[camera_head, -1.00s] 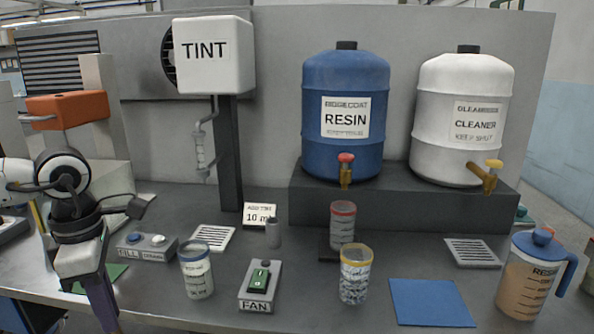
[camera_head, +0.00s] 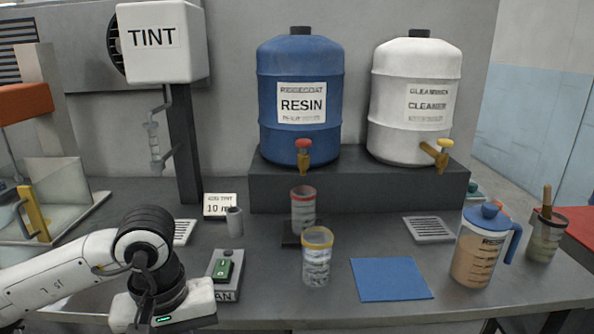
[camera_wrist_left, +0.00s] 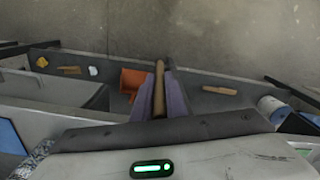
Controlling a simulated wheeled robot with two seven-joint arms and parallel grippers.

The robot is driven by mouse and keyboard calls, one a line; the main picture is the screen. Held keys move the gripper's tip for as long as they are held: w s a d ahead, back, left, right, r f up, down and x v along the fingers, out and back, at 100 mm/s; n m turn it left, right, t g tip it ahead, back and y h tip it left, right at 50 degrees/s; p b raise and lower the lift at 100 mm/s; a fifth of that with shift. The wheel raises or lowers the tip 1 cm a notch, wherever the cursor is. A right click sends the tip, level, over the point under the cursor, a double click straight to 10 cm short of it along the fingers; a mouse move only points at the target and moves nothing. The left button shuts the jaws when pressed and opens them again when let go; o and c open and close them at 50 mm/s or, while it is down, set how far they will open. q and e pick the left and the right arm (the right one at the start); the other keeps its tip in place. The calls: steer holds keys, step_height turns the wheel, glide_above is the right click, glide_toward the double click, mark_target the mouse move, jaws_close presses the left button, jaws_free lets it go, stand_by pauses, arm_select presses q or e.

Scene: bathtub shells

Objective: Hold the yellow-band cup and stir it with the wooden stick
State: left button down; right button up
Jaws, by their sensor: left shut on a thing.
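The yellow-band cup (camera_head: 317,262) stands upright on the bench in the middle of the head view, speckled inside. A wooden stick (camera_wrist_left: 158,92) lies between the two purple-grey fingers of my left gripper (camera_wrist_left: 160,80) in the left wrist view, and the gripper is shut on it. In the head view my left wrist is at the lower left, left of the cup and apart from it; the fingertips are out of that frame. Another brown stick (camera_head: 547,197) stands in a cup (camera_head: 544,240) at the far right. My right gripper is not in view.
A red-band cup (camera_head: 303,212) stands behind the yellow-band cup under the blue resin drum (camera_head: 300,100). The fan switch (camera_head: 225,268) is beside my left wrist. A blue mat (camera_head: 391,279) lies clear to the right, then a resin jug (camera_head: 477,250).

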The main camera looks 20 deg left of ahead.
arm_select(q)
steer(key=w+d+r+m, duration=0.1)
steer(key=d+m, duration=0.5)
steer(key=m, duration=0.1)
steer(key=shift+w+d+r, duration=0.15)
